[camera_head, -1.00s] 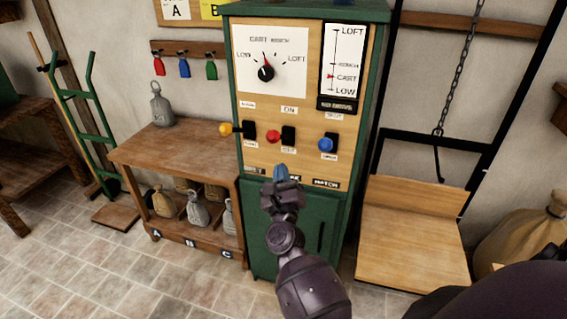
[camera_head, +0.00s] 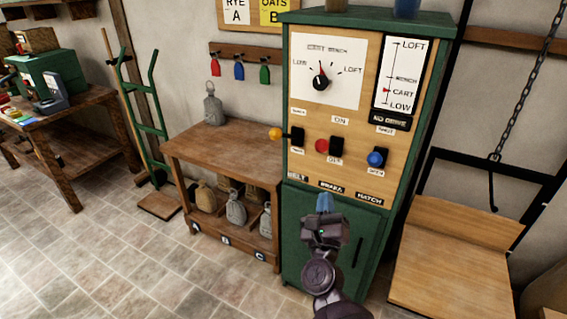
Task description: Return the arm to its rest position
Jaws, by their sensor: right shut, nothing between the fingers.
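My right gripper (camera_head: 325,203) reaches up from the bottom of the head view, in front of the lower part of the green control cabinet (camera_head: 300,232). Its blue fingertips are shut with nothing between them. They show below the panel's levers, just under the label row, and I cannot tell how far they are from the cabinet. My right arm (camera_head: 320,272) runs down out of the picture. My left gripper is not in view.
The panel has a dial (camera_head: 321,82), a yellow lever (camera_head: 276,134), a red one (camera_head: 321,146) and a blue one (camera_head: 376,158). A wooden shelf bench (camera_head: 215,150) with sacks stands left, a wooden hoist platform (camera_head: 440,268) right. Tiled floor (camera_head: 110,265) is clear at front left.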

